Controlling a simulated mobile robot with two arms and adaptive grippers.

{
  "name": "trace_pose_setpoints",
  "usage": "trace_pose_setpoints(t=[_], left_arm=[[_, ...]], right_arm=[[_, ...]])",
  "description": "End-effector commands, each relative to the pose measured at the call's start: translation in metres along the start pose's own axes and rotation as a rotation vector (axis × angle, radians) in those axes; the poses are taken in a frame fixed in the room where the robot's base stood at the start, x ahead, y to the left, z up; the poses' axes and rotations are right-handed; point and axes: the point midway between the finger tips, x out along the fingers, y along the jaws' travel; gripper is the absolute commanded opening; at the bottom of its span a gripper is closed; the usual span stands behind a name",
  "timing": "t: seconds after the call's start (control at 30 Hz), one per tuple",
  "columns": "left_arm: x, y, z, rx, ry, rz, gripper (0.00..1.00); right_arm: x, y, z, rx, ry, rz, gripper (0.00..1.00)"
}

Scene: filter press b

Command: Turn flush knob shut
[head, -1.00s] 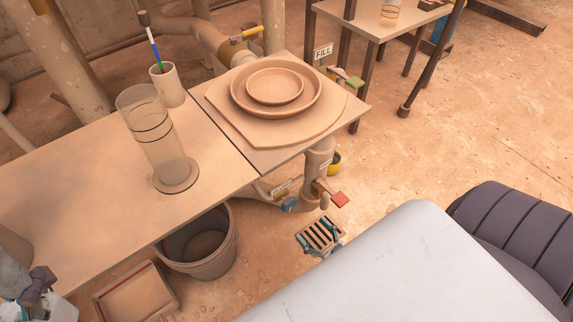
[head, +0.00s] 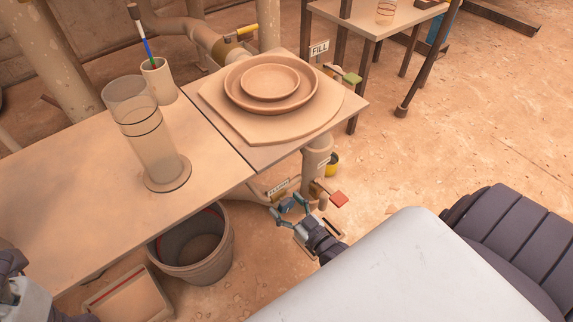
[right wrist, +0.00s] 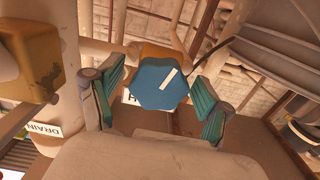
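The blue flush knob (right wrist: 160,84) is a lobed knob with a white pointer bar that slants up to the right in the right wrist view. A partly hidden label (right wrist: 130,98) is behind it. My right gripper (right wrist: 160,95) is open, with one teal-padded finger on each side of the knob and small gaps to it. In the head view my right gripper (head: 291,208) is at the pipe below the table corner, and its fingers largely hide the knob. My left gripper (head: 22,290) is partly in view at the lower left; its finger state is unclear.
A red handle (head: 338,199) is just right of my right gripper. A drain label (right wrist: 44,130) shows in the right wrist view. A bucket (head: 193,255) stands to the left below the table (head: 80,195). A green handle (head: 352,78) is by the fill sign (head: 319,49).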

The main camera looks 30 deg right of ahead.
Motion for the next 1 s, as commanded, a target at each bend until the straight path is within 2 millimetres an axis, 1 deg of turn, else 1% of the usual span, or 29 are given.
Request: trace_pose_setpoints(t=[0.03,0.27,0.3,0.33,0.67,0.87,1.0], left_arm=[[0.0000,0.0000,-0.0001,0.000,0.000,0.000,0.80],[0.0000,0.0001,-0.0002,0.000,0.000,0.000,0.80],[0.0000,0.0001,-0.0002,-0.001,0.000,0.000,0.80],[0.0000,0.0001,-0.0002,-0.001,0.000,0.000,0.80],[0.0003,0.0000,-0.0003,-0.001,0.001,-0.001,0.80],[0.0002,-0.0001,-0.0005,-0.001,0.000,-0.001,0.80],[-0.0003,-0.0001,-0.0005,-0.001,-0.002,-0.002,0.80]], right_arm=[[-0.0001,-0.0001,0.0001,0.000,0.000,0.000,0.68],[-0.0002,-0.0001,0.0001,0.000,0.000,0.000,0.30],[-0.0003,-0.0001,0.0001,0.000,0.000,0.000,0.23],[-0.0003,-0.0001,0.0001,0.000,0.000,0.000,0.19],[-0.0003,-0.0004,0.0002,0.051,0.000,0.000,0.19],[-0.0001,-0.0007,0.0003,0.170,0.000,0.000,0.19],[0.0000,-0.0009,0.0004,0.290,0.000,0.000,0.19]])
